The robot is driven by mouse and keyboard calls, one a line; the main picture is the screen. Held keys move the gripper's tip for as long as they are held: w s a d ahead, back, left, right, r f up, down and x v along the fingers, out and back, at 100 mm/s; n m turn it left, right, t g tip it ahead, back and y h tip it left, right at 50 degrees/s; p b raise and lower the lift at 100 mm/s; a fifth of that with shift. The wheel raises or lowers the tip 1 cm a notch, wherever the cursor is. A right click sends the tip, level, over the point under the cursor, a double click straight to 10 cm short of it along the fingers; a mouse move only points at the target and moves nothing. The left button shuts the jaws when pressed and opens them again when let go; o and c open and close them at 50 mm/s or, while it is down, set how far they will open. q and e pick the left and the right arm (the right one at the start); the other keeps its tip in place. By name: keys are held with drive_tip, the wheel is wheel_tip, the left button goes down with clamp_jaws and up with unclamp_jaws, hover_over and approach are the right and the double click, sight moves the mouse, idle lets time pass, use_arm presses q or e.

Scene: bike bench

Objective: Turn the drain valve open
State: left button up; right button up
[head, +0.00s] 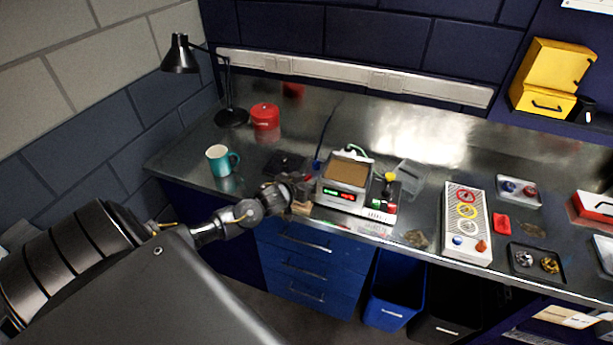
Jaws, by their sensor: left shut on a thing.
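A grey box-shaped machine (343,187) with a brown top panel and green and red displays stands on the metal bench. My left arm comes in from the lower left. My left gripper (303,197) is at the machine's lower left side, near the bench's front edge. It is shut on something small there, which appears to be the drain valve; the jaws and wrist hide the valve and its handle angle. A small red part (308,178) shows just above the gripper. My right gripper is not in view.
A teal mug (218,161), a red canister (265,117) and a black lamp (180,55) stand left on the metal bench (430,135). A dark tray (285,164) lies behind the gripper. A panel with coloured rings (466,225) and small trays are at right. Blue drawers (310,268) are below.

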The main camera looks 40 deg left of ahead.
use_arm(q)
drive_tip(key=m+h, duration=0.2)
drive_tip(key=h, duration=0.1)
drive_tip(key=shift+a+f+m+b, duration=0.1)
drive_tip(key=shift+a+m+b, duration=0.2)
drive_tip(key=shift+m+b, duration=0.1)
drive_tip(key=shift+w+a+m+h+b, duration=0.15)
drive_tip(key=shift+m+h+b, duration=0.4)
drive_tip(key=shift+m+h, duration=0.5)
drive_tip(key=m+g+h+b, duration=0.2)
drive_tip(key=m+b, duration=0.1)
drive_tip(key=b, duration=0.3)
drive_tip(key=m+g+h+b, duration=0.2)
drive_tip(key=m+h+b, duration=0.1)
drive_tip(key=b, duration=0.3)
drive_tip(key=m+g+h+b, duration=0.2)
drive_tip(key=m+h+b, duration=0.1)
drive_tip(key=b, duration=0.3)
drive_tip(key=shift+w+a+h, duration=0.25)
drive_tip(key=shift+w+a, duration=0.05)
drive_tip(key=shift+a, duration=0.05)
drive_tip(key=m+g+b, duration=0.1)
drive_tip(key=b, duration=0.2)
drive_tip(key=shift+h, duration=0.3)
drive_tip(key=shift+g+b, duration=0.4)
drive_tip(key=shift+m+g, duration=0.25)
drive_tip(key=shift+g, duration=0.05)
